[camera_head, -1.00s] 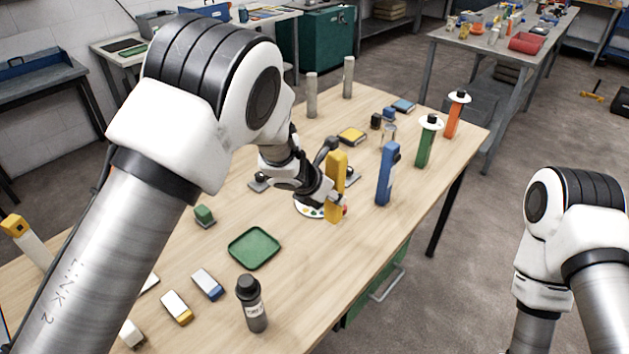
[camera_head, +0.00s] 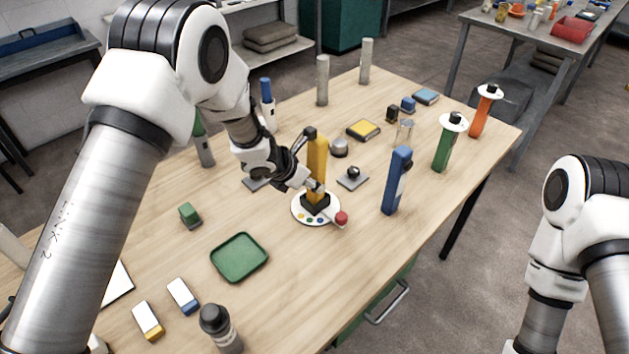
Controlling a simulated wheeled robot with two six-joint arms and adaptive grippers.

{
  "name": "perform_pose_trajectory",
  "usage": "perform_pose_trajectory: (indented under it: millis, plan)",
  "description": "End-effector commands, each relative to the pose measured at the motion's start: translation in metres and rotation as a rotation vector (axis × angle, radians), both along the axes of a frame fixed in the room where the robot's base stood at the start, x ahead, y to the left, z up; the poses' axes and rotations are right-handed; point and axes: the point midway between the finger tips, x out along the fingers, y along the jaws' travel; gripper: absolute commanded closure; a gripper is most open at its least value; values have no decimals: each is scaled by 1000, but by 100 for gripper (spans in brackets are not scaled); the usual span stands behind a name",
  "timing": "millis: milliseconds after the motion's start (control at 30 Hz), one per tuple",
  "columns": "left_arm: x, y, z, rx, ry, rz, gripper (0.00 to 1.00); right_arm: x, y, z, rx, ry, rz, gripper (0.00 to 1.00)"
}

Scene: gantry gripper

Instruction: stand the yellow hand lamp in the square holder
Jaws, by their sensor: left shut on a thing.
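The yellow hand lamp (camera_head: 317,157) is upright near the middle of the table. My left gripper (camera_head: 314,184) is shut on its lower part. The black square holder (camera_head: 315,203) is on a round white plate (camera_head: 299,215) with coloured dots and a red knob. The lamp's lower end meets the holder's opening and appears to be inside it; how deep it sits I cannot tell, as the fingers and the holder's rim hide it. My right arm shows at the right edge, but its gripper is out of the picture.
A blue upright lamp (camera_head: 396,181) stands to the right of the holder. A small grey base with a black knob (camera_head: 352,177) is close behind it. Green (camera_head: 448,146) and orange (camera_head: 485,112) lamps stand farther right. A green tray (camera_head: 240,257) lies in front left, with bare wood around it.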

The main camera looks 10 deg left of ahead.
Motion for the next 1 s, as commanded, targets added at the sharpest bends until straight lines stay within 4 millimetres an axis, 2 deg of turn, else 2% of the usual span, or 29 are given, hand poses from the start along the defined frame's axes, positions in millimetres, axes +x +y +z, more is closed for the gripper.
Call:
perform_pose_trajectory:
  millis: [33, 67, 100, 433, 533, 667, 900, 1000]
  plan:
    - [0, 0, 0, 0, -1, 1, 100, 0, 0, -1, 0, 0, 1, 100]
    - [1, 0, 1, 0, -1, 1, 48, 0, 0, 0, 0, -1, 1, 100]
    - [1, 0, 1, 0, -2, 1, 34, 0, 0, 0, 0, -1, 1, 100]
    - [2, 0, 4, -1, -7, 1, 34, 0, 0, 1, 0, 0, 1, 100]
    - [-2, 4, 11, -1, -9, 3, 34, 0, 0, -2, 0, 0, 1, 100]
    - [-16, 13, 32, -2, -10, 3, 34, 0, 0, -9, 0, -1, 1, 100]
    - [-47, 34, 81, -4, -10, 3, 34, 0, 0, -12, 0, 0, 1, 100]
    - [-55, 40, 93, -3, -8, 2, 34, 0, 0, -11, 0, 0, 1, 100]
